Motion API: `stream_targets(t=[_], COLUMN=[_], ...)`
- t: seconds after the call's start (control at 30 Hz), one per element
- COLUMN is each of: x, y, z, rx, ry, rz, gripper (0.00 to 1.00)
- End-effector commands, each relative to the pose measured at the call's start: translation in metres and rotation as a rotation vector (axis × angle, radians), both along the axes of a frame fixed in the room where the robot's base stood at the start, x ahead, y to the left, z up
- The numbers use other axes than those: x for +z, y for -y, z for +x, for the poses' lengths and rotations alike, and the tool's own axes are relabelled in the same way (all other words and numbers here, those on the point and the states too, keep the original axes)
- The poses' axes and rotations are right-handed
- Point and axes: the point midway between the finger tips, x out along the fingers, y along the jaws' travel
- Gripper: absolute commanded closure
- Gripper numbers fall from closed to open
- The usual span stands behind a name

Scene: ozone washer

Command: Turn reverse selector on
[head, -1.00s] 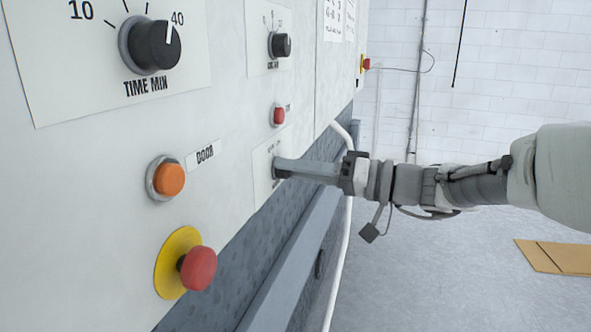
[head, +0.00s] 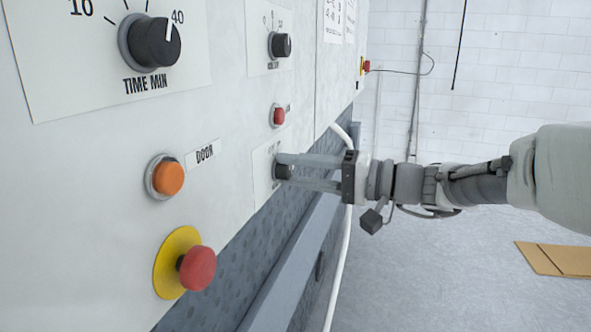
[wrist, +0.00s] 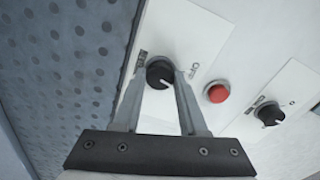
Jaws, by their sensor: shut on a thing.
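The small black selector knob (head: 284,171) sits on a white plate (head: 262,185) low on the washer's panel. My gripper (head: 283,170) reaches in from the right, with one finger above the knob and one below in the head view. In the wrist view my gripper's fingertips (wrist: 163,75) are shut on the knob's two sides. The fingertips partly hide the knob's edges.
A red button (head: 278,116) and another black knob (head: 280,45) are above the selector. An orange door button (head: 168,178), a red emergency stop (head: 197,268) and the large time knob (head: 152,42) are to the left. A pale hose (head: 347,250) hangs behind my gripper.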

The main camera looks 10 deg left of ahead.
Motion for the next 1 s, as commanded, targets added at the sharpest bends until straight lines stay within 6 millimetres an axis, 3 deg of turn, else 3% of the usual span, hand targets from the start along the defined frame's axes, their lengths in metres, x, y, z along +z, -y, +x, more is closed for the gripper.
stream_targets(t=[0.33,0.87,0.9,1.0], x=[-0.0001,-0.0005,-0.0006,-0.0005], y=[0.0,0.0001,0.0001,0.0001], z=[-0.0001,0.0,0.0001,0.0], rx=[0.0,0.0,0.0,0.0], ry=[-0.145,-0.17,-0.17,-0.17], rz=[0.01,0.013,0.013,0.013], gripper=[1.0,1.0,0.53,0.35])
